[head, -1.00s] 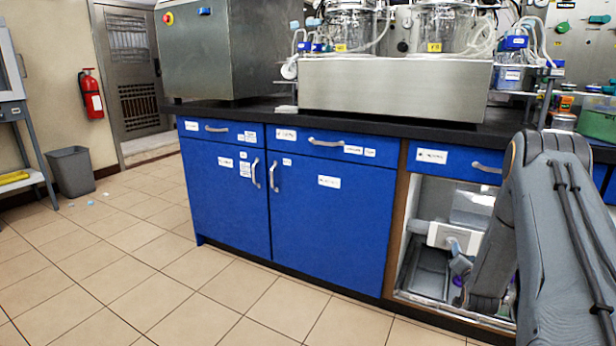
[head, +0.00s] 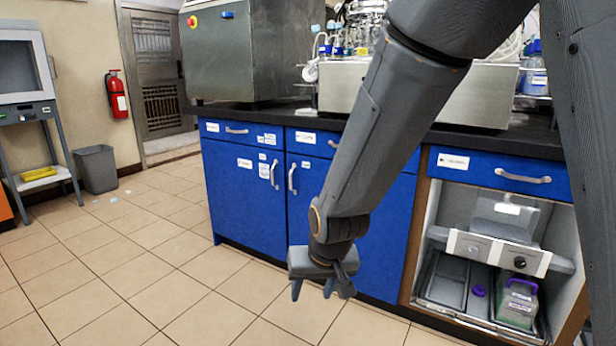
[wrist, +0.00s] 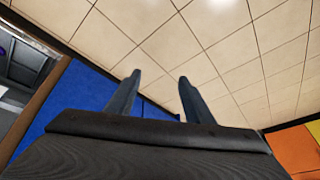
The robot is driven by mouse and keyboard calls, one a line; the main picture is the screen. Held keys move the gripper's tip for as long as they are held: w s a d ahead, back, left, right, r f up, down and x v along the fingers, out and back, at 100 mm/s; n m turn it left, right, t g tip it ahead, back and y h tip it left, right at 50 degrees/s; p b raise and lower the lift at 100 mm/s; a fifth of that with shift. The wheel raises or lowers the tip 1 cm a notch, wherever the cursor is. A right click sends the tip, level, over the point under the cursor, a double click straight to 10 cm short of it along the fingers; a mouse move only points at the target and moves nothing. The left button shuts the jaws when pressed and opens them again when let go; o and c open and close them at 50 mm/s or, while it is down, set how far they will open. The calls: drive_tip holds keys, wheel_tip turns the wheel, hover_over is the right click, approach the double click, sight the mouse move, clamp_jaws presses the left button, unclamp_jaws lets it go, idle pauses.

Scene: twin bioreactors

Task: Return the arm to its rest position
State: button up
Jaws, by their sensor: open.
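My gripper (head: 313,290) hangs at the end of my arm, pointing down in front of the blue cabinet doors, above the tiled floor. In the wrist view my gripper (wrist: 158,95) shows two dark fingers spread apart. Nothing is between them, only floor tiles and a strip of blue cabinet behind. My arm crosses the middle and right of the head view and hides part of the bench.
The blue cabinet (head: 245,195) stands under the black counter. An open bay at right holds a white-fronted pump unit (head: 490,250) and a bottle with green liquid (head: 517,303). A grey bin (head: 96,169) and fire extinguisher (head: 117,95) are far left.

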drive_tip(key=s+a+r+n+g+h, duration=0.1)
drive_tip(key=s+r+n+g, duration=0.1)
drive_tip(key=s, duration=1)
drive_tip(key=s+a+r+n+g, duration=0.1)
drive_tip(key=s+r+n+g, duration=0.15)
drive_tip(key=s, duration=0.85)
drive_tip(key=d+r+m+p, duration=0.3)
drive_tip(key=d+r+p, duration=0.7)
drive_tip(key=r+p, duration=0.3)
drive_tip(key=d+r+m+p, duration=0.3)
drive_tip(key=d+r+p, duration=0.7)
drive_tip(key=r+p, duration=0.3)
drive_tip(key=p, duration=0.3)
drive_tip(key=shift+s+d+m+h, duration=0.15)
drive_tip(key=shift+s+m+h, duration=0.05)
drive_tip(key=shift+m+h, duration=0.2)
